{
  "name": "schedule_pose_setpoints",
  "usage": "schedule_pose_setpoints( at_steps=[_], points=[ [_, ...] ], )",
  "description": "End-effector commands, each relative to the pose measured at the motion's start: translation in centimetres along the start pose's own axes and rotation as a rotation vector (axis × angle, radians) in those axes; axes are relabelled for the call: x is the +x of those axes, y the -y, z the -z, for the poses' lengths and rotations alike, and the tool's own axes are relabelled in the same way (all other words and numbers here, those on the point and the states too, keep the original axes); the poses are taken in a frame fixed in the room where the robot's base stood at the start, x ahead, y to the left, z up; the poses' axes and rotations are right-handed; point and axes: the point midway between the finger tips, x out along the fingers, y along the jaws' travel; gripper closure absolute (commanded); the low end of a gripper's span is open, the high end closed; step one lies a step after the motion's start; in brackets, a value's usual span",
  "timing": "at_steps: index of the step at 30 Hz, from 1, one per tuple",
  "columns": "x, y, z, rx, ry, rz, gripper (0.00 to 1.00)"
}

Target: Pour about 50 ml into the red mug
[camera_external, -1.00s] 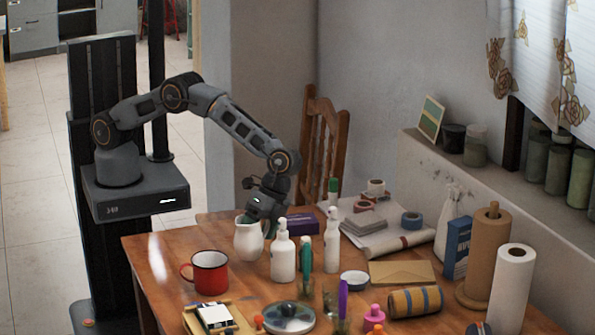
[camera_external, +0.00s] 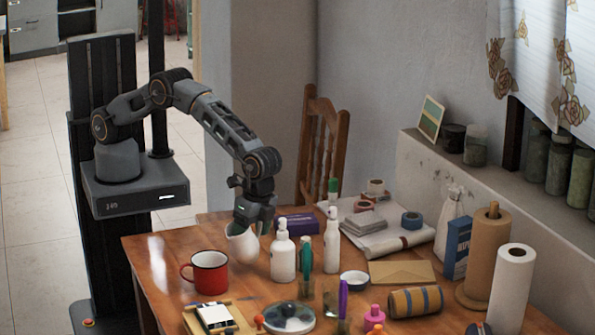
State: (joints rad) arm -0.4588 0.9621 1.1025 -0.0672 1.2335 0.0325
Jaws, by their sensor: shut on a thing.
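The red mug (camera_external: 209,273) stands upright on the wooden table near its left edge, with its handle to the left and a pale inside. My gripper (camera_external: 250,224) is shut on a white pitcher (camera_external: 241,246) to the right of and behind the mug. The pitcher is tilted with its upper part leaning left toward the mug, and it is apart from the mug. The fingers partly cover the pitcher's top. No liquid stream is visible, and the contents of both vessels cannot be seen.
A tray with cards (camera_external: 214,318) and a round palette (camera_external: 289,317) lie in front. The table left of the mug is clear.

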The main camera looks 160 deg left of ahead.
Motion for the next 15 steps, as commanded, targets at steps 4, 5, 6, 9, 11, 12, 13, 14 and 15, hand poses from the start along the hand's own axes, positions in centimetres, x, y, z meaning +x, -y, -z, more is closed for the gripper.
schedule_pose_setpoints(
  at_steps=[4, 5, 6, 9, 11, 12, 13, 14, 15],
  points=[
    [-0.8, -0.9, -0.1, -0.011, 0.000, 0.083, 0.72],
    [-1.0, -1.1, -0.1, -0.013, -0.001, 0.100, 0.72],
    [-1.1, -1.3, -0.1, -0.017, 0.001, 0.122, 0.72],
    [-1.6, -1.9, -0.2, -0.025, 0.002, 0.176, 0.72],
    [-1.8, -2.3, -0.2, -0.030, 0.003, 0.209, 0.72],
    [-1.9, -2.5, -0.2, -0.035, 0.003, 0.232, 0.72],
    [-2.1, -2.7, -0.2, -0.036, 0.004, 0.249, 0.72],
    [-2.5, -3.2, -0.3, -0.039, 0.005, 0.283, 0.72],
    [-2.9, -3.9, -0.3, -0.045, 0.002, 0.331, 0.72]
  ],
)
